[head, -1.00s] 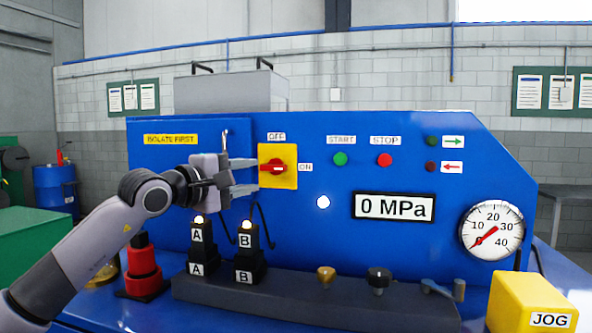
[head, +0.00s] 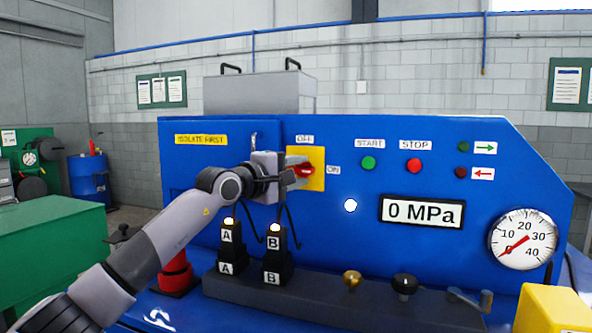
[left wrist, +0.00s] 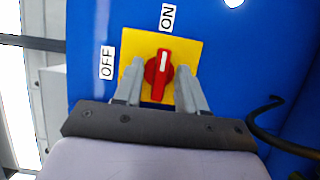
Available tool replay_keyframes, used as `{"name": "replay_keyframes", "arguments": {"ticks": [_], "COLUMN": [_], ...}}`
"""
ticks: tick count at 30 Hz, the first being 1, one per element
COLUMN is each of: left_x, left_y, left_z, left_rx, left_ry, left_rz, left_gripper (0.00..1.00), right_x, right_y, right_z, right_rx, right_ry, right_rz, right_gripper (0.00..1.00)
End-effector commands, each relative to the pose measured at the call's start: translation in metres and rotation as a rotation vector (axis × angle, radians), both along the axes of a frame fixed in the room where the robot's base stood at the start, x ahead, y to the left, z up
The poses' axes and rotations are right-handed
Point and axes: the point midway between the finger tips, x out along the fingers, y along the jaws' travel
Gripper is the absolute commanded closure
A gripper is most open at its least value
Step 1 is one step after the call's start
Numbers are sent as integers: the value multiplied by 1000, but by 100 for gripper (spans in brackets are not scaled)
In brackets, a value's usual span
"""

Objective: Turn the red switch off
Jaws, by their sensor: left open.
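The red switch (head: 306,169) is a rotary knob on a yellow plate (head: 318,183) on the blue panel. OFF is labelled above it and ON to its right in the head view. In the left wrist view the red knob (left wrist: 158,82) has its white mark pointing to the ON label (left wrist: 168,17); the OFF label (left wrist: 107,62) is to the left. My left gripper (head: 297,174) is open at the switch, partly hiding it in the head view. In the left wrist view its fingers (left wrist: 160,80) stand on either side of the knob. My right gripper is out of view.
Black blocks marked A (head: 230,247) and B (head: 276,255), with lit tops and black hooked cables, stand below the gripper. The panel also carries START (head: 369,163) and STOP (head: 414,166) buttons, a 0 MPa display (head: 422,212) and a dial gauge (head: 523,240).

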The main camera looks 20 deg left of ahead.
Motion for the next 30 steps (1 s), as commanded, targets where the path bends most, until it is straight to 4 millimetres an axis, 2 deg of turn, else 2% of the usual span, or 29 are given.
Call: {"name": "replay_keyframes", "arguments": {"ticks": [5, 6, 9, 20, 30], "left_x": [0, 0, 0, 0, 0], "left_y": [0, 0, 0, 0, 0], "left_z": [0, 0, 0, -2, -8], "left_rx": [0, 0, 0, -34, -246], "left_ry": [0, 0, 0, 0, 7], "left_rz": [0, 0, 0, 1, 1], "left_gripper": [60, 73, 100, 100, 100], "right_x": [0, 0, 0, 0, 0], "right_y": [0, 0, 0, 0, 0], "right_z": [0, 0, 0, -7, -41], "right_rx": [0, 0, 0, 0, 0], "right_ry": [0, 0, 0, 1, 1], "right_rz": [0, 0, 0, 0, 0], "right_gripper": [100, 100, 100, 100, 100]}}
